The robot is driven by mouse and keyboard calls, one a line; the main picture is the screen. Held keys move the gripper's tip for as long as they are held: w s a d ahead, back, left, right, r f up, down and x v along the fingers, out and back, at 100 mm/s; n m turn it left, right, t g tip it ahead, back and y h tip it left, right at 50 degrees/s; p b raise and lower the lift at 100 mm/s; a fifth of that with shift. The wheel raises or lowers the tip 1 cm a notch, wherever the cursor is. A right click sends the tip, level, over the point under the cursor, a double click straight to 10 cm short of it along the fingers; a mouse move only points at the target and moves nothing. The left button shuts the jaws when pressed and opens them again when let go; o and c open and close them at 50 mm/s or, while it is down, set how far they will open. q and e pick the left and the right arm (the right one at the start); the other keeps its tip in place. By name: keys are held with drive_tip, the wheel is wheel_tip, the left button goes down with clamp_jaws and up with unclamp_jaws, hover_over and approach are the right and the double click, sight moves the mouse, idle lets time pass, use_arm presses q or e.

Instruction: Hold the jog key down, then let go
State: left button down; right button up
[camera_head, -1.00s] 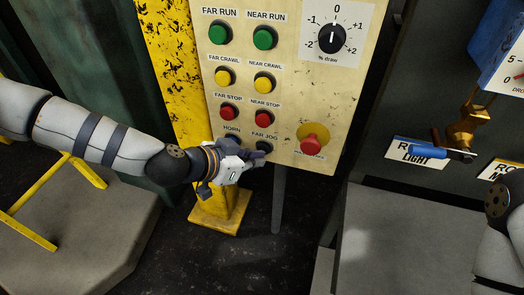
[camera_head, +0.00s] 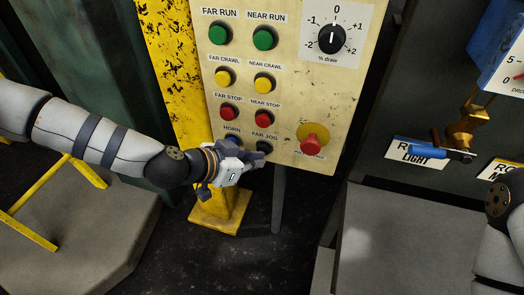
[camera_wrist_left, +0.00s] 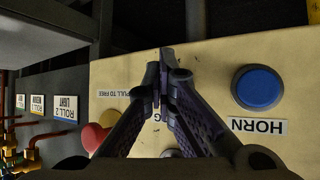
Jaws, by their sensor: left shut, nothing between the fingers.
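The far jog key (camera_head: 265,146) is a dark round button under the FAR JOG label on the cream panel (camera_head: 285,110), at the lower middle in the head view. My left gripper (camera_head: 262,158) is shut and empty, its fingertips at the lower edge of this key. In the left wrist view the shut fingers (camera_wrist_left: 163,58) cover the key and most of its label. I cannot tell whether the fingertips touch the key or whether it is pressed in. My right gripper is out of view.
The blue HORN button (camera_wrist_left: 258,88) sits beside the fingers in the left wrist view. A red mushroom stop button (camera_head: 312,144) is to the right of the jog key. Red stop buttons (camera_head: 264,118) are above. A yellow post (camera_head: 175,70) stands left of the panel.

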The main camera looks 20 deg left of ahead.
use_arm(q)
drive_tip(key=shift+s, duration=0.8)
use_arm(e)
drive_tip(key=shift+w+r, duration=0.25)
use_arm(q)
drive_tip(key=s+p, duration=0.1)
drive_tip(key=s, duration=0.4)
drive_tip(key=shift+a+p, duration=0.15)
drive_tip(key=shift+p, duration=0.2)
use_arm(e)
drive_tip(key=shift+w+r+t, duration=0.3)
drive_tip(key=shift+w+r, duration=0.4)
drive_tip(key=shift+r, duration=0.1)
